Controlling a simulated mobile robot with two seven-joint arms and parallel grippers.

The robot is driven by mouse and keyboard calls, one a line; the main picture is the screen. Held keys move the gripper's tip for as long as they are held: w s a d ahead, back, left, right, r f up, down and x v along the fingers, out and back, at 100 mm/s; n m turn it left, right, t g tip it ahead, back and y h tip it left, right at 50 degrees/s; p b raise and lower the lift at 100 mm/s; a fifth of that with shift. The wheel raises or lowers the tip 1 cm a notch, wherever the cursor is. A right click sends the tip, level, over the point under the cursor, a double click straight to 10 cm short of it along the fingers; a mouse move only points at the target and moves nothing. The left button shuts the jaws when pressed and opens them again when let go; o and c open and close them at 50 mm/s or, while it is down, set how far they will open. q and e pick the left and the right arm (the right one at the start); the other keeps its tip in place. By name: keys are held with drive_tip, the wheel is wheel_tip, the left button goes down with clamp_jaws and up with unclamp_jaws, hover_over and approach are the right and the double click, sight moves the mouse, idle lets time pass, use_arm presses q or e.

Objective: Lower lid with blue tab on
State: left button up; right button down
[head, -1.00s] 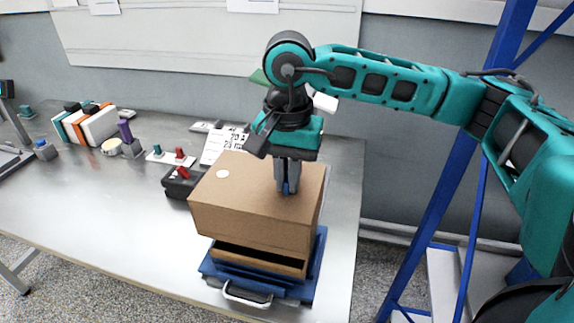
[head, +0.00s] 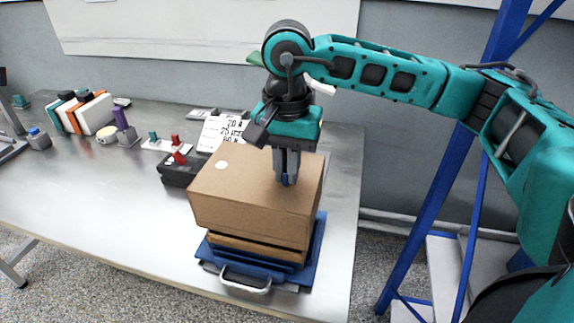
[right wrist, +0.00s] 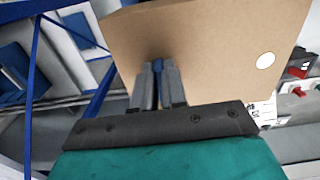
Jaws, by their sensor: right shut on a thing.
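The brown cardboard lid (head: 245,196) has a white dot on top and sits over a brown box base (head: 258,248), with a narrow strip of the base showing below its front edge. Whether the lid rests on the base cannot be told. My right gripper (head: 287,178) points down at the lid's top and is shut on the blue tab (head: 285,180). The tab also shows between the fingers in the right wrist view (right wrist: 158,66), beside the lid's broad brown face (right wrist: 205,45). My left gripper is not in view.
The base stands on a blue tray (head: 316,248) with a metal handle (head: 245,284) near the table's front edge. A black device with a red switch (head: 178,167) is close to the lid's left. A printed card (head: 220,132) stands behind. The left front table is clear.

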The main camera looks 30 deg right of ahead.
sight(287, 187)
drive_tip(key=shift+f+b, duration=1.4)
drive_tip(key=shift+f, duration=0.25)
drive_tip(key=shift+f+b, duration=0.5)
drive_tip(key=shift+f, duration=0.05)
drive_tip(key=c, duration=1.6)
unclamp_jaws()
drive_tip(key=o, duration=0.5)
drive_tip(key=shift+r, duration=0.1)
drive_tip(key=shift+r, duration=0.35)
wheel_tip(287, 187, up, 12)
drive_tip(key=shift+r+p, duration=0.1)
drive_tip(key=shift+p, duration=0.8)
